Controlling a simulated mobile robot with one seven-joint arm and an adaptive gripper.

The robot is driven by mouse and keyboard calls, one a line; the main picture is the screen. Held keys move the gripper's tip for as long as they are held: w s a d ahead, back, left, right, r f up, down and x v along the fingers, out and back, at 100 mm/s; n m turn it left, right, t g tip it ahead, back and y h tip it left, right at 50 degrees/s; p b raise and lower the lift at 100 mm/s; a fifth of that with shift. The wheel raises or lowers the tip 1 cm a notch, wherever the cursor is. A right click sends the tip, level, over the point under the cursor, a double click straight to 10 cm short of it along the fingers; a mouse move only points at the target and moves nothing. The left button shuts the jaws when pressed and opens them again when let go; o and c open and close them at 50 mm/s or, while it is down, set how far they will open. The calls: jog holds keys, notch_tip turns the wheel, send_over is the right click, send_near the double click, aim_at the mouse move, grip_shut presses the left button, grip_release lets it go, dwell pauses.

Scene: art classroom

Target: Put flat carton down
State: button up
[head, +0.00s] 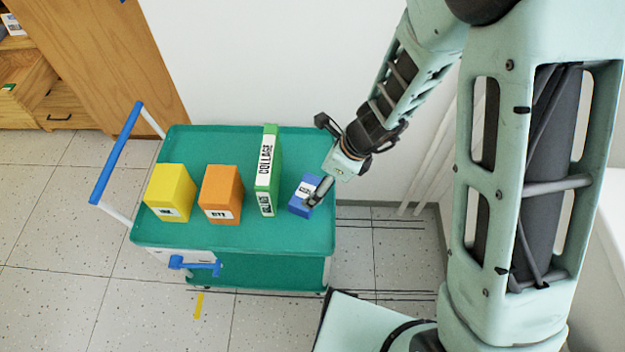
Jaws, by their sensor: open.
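A green, thin carton (267,172) labelled "COLLAGE" stands upright on the green top of the cart (235,236). A small blue box (301,205) with a white label is on the cart top to its right, close to the right edge. My gripper (319,191) is open and reaches down from the upper right to the blue box. Its dark finger overlaps the box's right side and hides part of it and its label. I cannot tell whether the finger touches the box. The green carton stands clear of my gripper.
A yellow box (170,190) and an orange box (220,192) stand on the cart's left half. The cart has a blue handle (117,152) at left and a lower shelf. A wooden cabinet (110,60) is at upper left. A strip of cart top along the front is bare.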

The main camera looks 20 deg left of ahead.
jog(key=v, duration=0.2)
jog(key=shift+d+r+p, duration=0.15)
jog(key=shift+r+p, duration=0.1)
jog(key=shift+p, duration=0.05)
